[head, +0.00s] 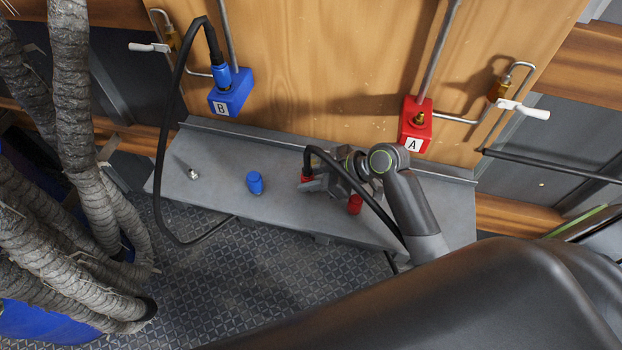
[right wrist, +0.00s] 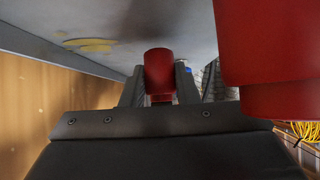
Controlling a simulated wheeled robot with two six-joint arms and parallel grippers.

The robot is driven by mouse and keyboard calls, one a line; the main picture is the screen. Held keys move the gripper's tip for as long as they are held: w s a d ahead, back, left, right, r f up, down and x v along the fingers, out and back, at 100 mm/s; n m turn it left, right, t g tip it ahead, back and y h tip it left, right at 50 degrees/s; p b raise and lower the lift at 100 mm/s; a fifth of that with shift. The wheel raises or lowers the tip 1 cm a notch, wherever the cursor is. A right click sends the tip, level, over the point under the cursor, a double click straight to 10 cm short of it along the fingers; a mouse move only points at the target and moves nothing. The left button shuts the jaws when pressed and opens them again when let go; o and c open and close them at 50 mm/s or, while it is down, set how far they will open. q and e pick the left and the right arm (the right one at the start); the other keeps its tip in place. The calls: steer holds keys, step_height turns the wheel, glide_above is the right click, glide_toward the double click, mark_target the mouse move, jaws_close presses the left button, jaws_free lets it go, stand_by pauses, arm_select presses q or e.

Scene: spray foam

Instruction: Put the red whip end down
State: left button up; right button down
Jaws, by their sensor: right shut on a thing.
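My right gripper (head: 312,183) is shut on the red whip end (head: 307,174), low over the grey shelf (head: 225,165). I cannot tell whether the whip end touches the shelf. Its black hose arches up and back to the right past my wrist. In the right wrist view the red whip end (right wrist: 159,65) sits between the two fingers (right wrist: 158,88). A red cap (head: 355,204) stands on the shelf just right of the gripper; a large red shape (right wrist: 268,50), likely this cap, fills the right of the wrist view. My left gripper is out of view.
A blue cap (head: 255,183) and a small metal fitting (head: 193,173) stand on the shelf to the left, with bare shelf between. Red block A (head: 416,128) and blue block B (head: 230,95) are on the wooden panel. A black hose (head: 163,140) hangs from B over the shelf's left part.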

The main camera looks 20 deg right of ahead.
steer(key=shift+f, duration=0.6)
steer(key=c, duration=1.1)
jaws_free()
steer(key=shift+f, duration=0.1)
steer(key=shift+r, duration=0.2)
steer(key=shift+s+d+r, duration=0.1)
steer(key=shift+s+d, duration=0.05)
steer(key=shift+d, duration=0.15)
steer(key=b+v, duration=0.1)
steer(key=v, duration=0.4)
steer(key=shift+s+d+r, duration=0.15)
steer(key=shift+d+r, duration=0.05)
steer(key=shift+d, duration=0.05)
steer(key=shift+s+d+r, duration=0.25)
steer(key=shift+r, duration=0.15)
